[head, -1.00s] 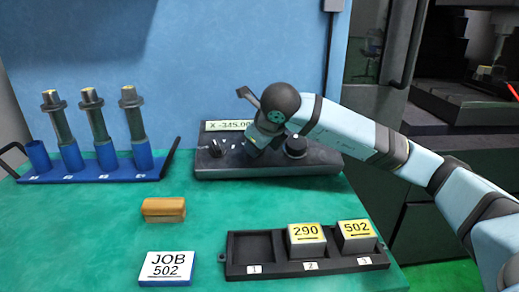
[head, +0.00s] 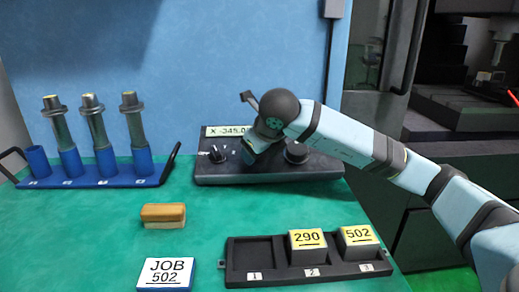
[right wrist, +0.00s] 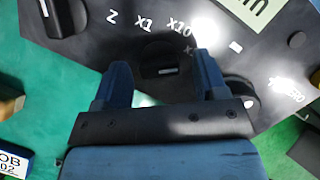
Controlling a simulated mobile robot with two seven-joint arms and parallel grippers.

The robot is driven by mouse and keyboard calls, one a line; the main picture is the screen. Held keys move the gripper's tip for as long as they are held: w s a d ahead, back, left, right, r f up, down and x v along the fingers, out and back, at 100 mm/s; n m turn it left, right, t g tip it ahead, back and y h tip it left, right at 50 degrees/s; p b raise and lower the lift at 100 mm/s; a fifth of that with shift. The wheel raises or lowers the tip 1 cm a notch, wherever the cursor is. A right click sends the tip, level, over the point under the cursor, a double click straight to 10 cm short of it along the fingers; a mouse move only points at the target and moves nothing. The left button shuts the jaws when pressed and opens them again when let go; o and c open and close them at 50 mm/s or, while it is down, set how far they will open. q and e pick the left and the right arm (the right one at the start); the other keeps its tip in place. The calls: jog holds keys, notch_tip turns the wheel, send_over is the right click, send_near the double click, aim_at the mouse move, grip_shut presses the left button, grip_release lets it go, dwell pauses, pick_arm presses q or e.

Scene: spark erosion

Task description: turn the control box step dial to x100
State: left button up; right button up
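The dark control box (head: 222,174) stands at the back of the green table. In the right wrist view its step dial (right wrist: 152,58) is a dark round knob with a short white mark lying nearly sideways. The labels X1, X10 and a partly hidden X label curve around its far side; I cannot tell which one the mark picks. My right gripper (right wrist: 160,82) is open, with one blue finger on each side of the dial. I cannot tell whether the fingers touch it. In the head view my right wrist hides this dial. My left gripper is not in view.
An axis knob (head: 218,154) is left of the step dial and a larger knob (head: 296,152) is right of it. A blue tool rack (head: 100,181) stands left. A wooden block (head: 163,215), a JOB 502 card (head: 166,273) and a black tray (head: 245,252) are in front.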

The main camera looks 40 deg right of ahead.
pick_arm(q)
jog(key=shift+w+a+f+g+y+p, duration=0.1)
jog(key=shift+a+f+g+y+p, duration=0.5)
jog(key=shift+p, duration=1.15)
pick_arm(e)
jog(key=v, duration=1.3)
jog(key=shift+s+r, duration=0.25)
jog(key=shift+r, duration=0.05)
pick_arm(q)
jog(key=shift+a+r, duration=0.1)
pick_arm(e)
jog(key=shift+a, duration=0.1)
